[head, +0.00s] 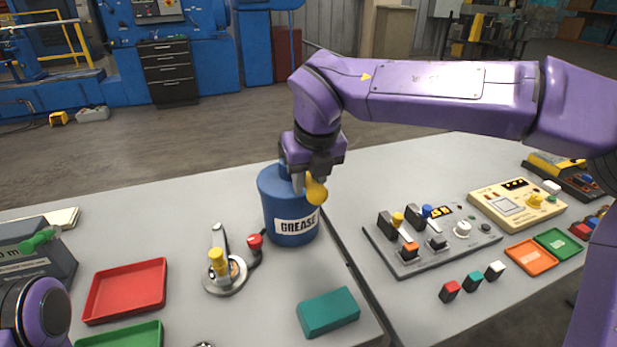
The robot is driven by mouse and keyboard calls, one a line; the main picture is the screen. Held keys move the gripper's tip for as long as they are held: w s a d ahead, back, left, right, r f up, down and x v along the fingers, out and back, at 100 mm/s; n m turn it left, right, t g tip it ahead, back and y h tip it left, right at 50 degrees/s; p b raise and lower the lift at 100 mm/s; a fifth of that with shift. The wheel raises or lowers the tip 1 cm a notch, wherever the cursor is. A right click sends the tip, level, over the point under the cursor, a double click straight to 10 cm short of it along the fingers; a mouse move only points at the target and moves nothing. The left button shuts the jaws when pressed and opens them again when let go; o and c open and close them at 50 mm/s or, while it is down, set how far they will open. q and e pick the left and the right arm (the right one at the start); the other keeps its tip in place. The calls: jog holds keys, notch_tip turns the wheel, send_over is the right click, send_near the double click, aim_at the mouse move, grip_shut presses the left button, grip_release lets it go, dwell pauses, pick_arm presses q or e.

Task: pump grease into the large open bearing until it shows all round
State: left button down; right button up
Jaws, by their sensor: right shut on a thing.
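A blue grease container (290,207) with a white GREASE label stands on the grey table, left of the gap between two tables. My right gripper (304,180) comes down over its top and is shut on a yellow handle (316,190) there. The fingers and wrist hide part of the container's top. Left of it stands a small round metal fixture (225,275) with a yellow knob and a lever. I cannot tell whether it holds the large open bearing, and no grease is visible on it. My left gripper is out of view; only part of my left arm shows.
A red-knobbed piece (255,243) stands beside the fixture. A red tray (125,290), a green tray (122,337) and a teal block (328,312) lie nearer. On the right table are a switch panel (430,238), a cream meter box (517,203) and small trays.

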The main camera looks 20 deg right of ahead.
jog(key=shift+w+r+p, duration=0.15)
jog(key=shift+r+p, duration=0.55)
jog(key=shift+p, duration=0.1)
jog(key=shift+w+r+p, duration=0.15)
jog(key=shift+r+p, duration=0.55)
jog(key=shift+p, duration=0.05)
jog(key=o, duration=0.8)
jog(key=shift+s, duration=0.15)
notch_tip(320, 180, up, 7)
jog(key=p, duration=0.6)
